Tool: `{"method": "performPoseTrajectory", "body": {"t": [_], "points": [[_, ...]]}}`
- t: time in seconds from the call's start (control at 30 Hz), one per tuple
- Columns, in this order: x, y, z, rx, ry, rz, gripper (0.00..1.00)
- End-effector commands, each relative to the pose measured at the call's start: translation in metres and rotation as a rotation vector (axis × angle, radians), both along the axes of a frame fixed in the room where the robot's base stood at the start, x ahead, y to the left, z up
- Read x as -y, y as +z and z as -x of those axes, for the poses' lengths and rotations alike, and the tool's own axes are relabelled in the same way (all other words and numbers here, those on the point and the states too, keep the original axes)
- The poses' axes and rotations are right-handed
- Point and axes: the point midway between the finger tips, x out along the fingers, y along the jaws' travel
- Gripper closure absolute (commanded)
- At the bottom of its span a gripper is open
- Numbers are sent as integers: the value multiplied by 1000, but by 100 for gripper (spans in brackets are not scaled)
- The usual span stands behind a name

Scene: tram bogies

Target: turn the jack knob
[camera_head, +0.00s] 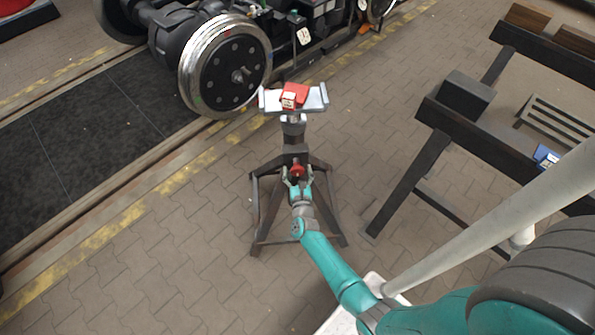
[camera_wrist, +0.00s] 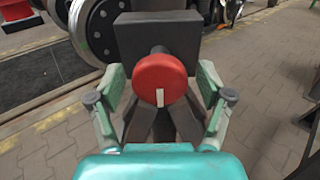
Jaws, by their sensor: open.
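The jack (camera_head: 293,143) stands upright on the paved floor on a splayed dark frame, with a light metal cradle on top. Its red knob (camera_wrist: 160,79) is round, with a white mark at its lower front edge, and sits on a short shaft before a dark block (camera_wrist: 158,36). The knob also shows small in the head view (camera_head: 297,171). My gripper (camera_head: 298,178) is at the knob. In the wrist view the fingers (camera_wrist: 160,88) are open, one on each side of the knob, with gaps visible between fingers and knob.
A red block (camera_head: 295,94) lies on the jack's cradle. A bogie wheel (camera_head: 225,66) stands behind and left, beside a rail and yellow floor line. A dark trestle bench (camera_head: 470,130) with a blue object (camera_head: 546,157) stands at right. Paving left of the jack is clear.

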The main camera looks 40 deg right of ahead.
Motion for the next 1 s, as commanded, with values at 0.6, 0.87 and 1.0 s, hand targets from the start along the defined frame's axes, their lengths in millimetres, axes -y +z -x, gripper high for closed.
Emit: {"method": "performPoseTrajectory", "body": {"t": [0.6, 0.87, 1.0], "points": [[-57, -1, 71, -1, 4, 0, 21], [-72, -1, 92, -1, 1, -1, 21], [-74, 0, 95, 0, 0, 0, 21]]}}
